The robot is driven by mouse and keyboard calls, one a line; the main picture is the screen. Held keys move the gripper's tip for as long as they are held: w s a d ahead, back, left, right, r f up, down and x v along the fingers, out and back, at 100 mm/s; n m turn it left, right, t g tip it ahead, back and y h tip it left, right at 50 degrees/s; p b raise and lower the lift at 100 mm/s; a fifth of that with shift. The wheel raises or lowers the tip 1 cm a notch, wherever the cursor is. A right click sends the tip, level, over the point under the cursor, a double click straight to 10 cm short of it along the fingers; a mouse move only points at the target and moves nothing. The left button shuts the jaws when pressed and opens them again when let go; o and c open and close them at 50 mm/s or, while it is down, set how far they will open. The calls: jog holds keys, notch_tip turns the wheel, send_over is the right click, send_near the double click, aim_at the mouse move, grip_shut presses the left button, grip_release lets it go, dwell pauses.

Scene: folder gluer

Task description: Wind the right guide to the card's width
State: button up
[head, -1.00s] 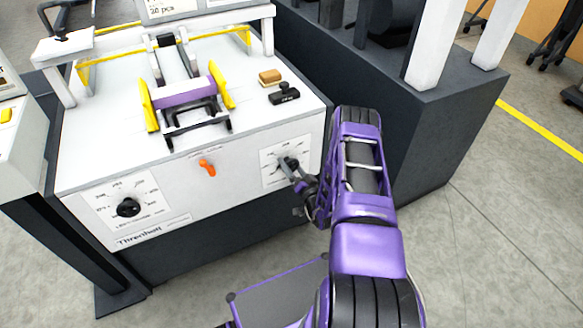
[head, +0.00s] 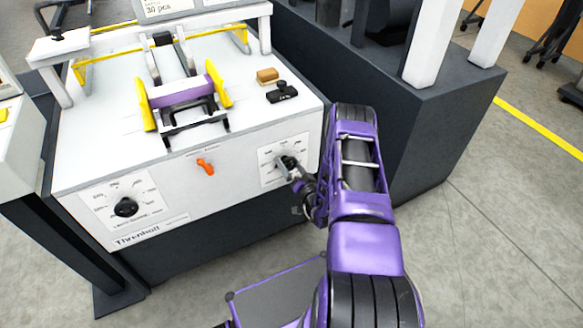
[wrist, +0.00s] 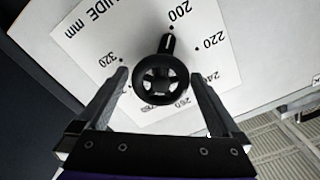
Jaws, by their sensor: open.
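The right guide's black knob (wrist: 160,80) sits on a white dial plate (wrist: 85,45) marked "GUIDE mm". Its pointer is at or very near the 200 mark. My gripper (wrist: 160,77) is open, with one finger on each side of the knob, and gaps show beside it. In the head view my gripper (head: 291,172) is at the right dial and partly hides it. On the machine top, the yellow right guide (head: 218,84) and yellow left guide (head: 144,104) flank a purple piece (head: 183,95). I cannot tell whether the right guide touches it.
An orange lever (head: 205,167) and a second black knob (head: 126,207) are on the front panel, left of my gripper. A black stamp-like object (head: 282,93) and a tan block (head: 267,76) rest on top. A dark machine body (head: 425,125) stands close on the right.

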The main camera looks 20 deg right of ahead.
jog(key=s, duration=1.7)
jog(key=shift+s+d+p, duration=0.2)
jog(key=shift+d+p, duration=0.1)
jog(key=shift+p, duration=0.15)
